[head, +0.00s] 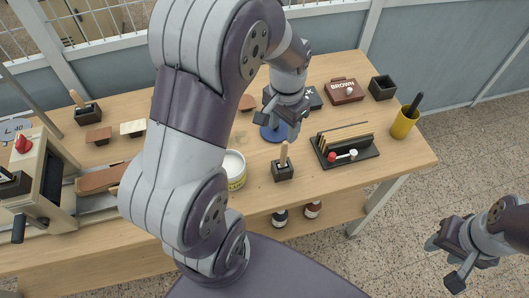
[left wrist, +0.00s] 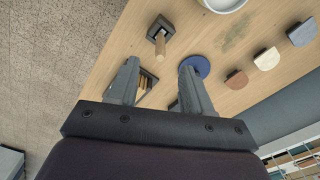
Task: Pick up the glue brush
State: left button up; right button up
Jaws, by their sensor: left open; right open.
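A wooden-handled brush (head: 284,153), which looks like the glue brush, stands upright in a small dark square holder (head: 283,173) beside a white tub (head: 236,160). In the left wrist view the brush handle (left wrist: 160,46) shows beyond the fingertips, in its holder (left wrist: 152,29). A similar wooden handle (head: 76,98) stands in another dark holder at the far left. My left gripper (head: 279,122) is open and empty above the table, behind the brush and apart from it. My right gripper (head: 441,263) is open and empty, off the table at the lower right.
A blue disc (head: 276,136) lies below my left gripper. A dark rack (head: 355,154) with several boards and a red-and-white item stands to its right. A yellow cup (head: 403,124) is near the right edge. A press (head: 38,180) stands at left. Bare wood lies in front of the rack.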

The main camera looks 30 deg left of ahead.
aim_at(284, 150)
pick_arm(q)
jog(key=f, duration=0.2)
jog(key=f+p, duration=0.1)
jog(key=f, duration=0.1)
jog(key=w+f, duration=0.1)
jog(key=f, duration=0.1)
jog(key=shift+d+f, duration=0.2)
jog(key=f, duration=0.2)
jog(key=f+p, duration=0.1)
jog(key=f, duration=0.1)
jog(key=f+p, duration=0.1)
jog(key=shift+w+a+f, duration=0.2)
jog(key=shift+w+f, duration=0.1)
jog(key=shift+f, duration=0.1)
jog(key=shift+w+d+f, duration=0.1)
jog(key=shift+w+f, duration=0.05)
grip_shut()
